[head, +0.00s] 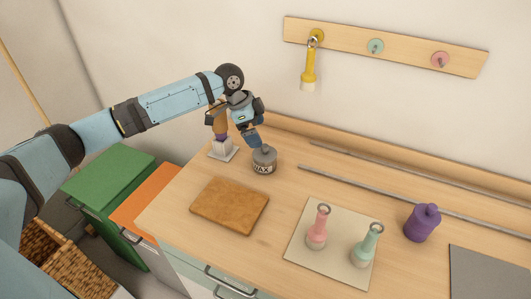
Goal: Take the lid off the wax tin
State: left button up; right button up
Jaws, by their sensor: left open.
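The wax tin (263,168) is a small dark grey round tin with "WAX" in pale letters. It stands upright on the wooden worktop, toward the back left. Its grey top (271,155) is partly hidden by my fingers, so the lid's edge is hard to make out. My left gripper (261,148) is open and points down at the top of the tin, with its fingertips at or just above it. I cannot tell whether they touch. My right gripper is out of view.
A brown board (230,204) lies in front. Pink (317,229) and mint (367,244) props stand on a pale mat (301,254). A purple bottle (421,223) is right, beside metal rails (385,191).

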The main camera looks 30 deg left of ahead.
aim_at(265, 153)
pick_arm(q)
jog(key=x, duration=0.7)
jog(key=shift+s+d+f, duration=0.1)
jog(key=shift+s+f, duration=0.05)
jog(key=shift+f, duration=0.1)
jog(key=c, duration=0.8)
